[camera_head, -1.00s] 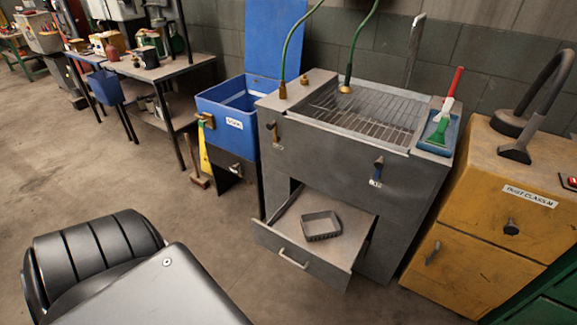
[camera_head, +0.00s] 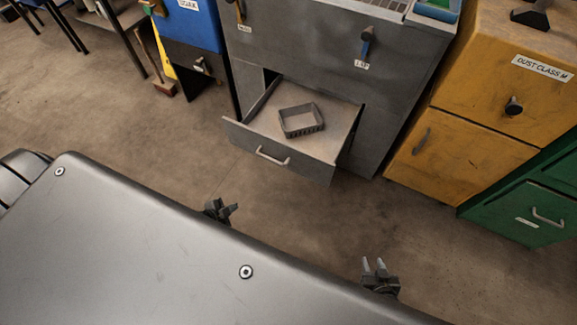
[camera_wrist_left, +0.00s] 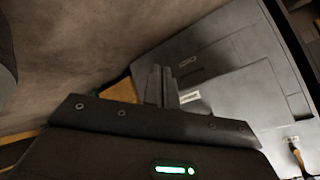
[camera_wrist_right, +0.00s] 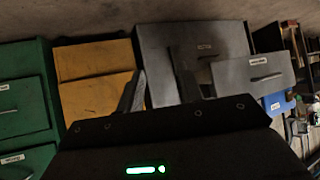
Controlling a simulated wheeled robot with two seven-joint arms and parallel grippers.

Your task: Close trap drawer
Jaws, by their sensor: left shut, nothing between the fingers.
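The trap drawer (camera_head: 240,133) is pulled out of the lower part of the grey cabinet (camera_head: 300,50). Its front has a pale bar handle (camera_head: 272,156), and a small dark tray (camera_head: 301,121) sits inside it. The drawer front (camera_wrist_right: 243,78) also shows in the right wrist view. My left gripper (camera_head: 226,207) is shut and empty, in front of and below the drawer, apart from it. Its closed fingers show in the left wrist view (camera_wrist_left: 161,82). My right gripper (camera_head: 374,264) is open and empty, lower right of the drawer, with its fingers spread in the right wrist view (camera_wrist_right: 155,80).
A yellow cabinet (camera_head: 462,125) labelled dust class M and a green drawer unit (camera_head: 525,205) stand right of the grey cabinet. A blue bin (camera_head: 190,25) and a broom (camera_head: 157,65) stand to the left. The floor before the drawer is clear.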

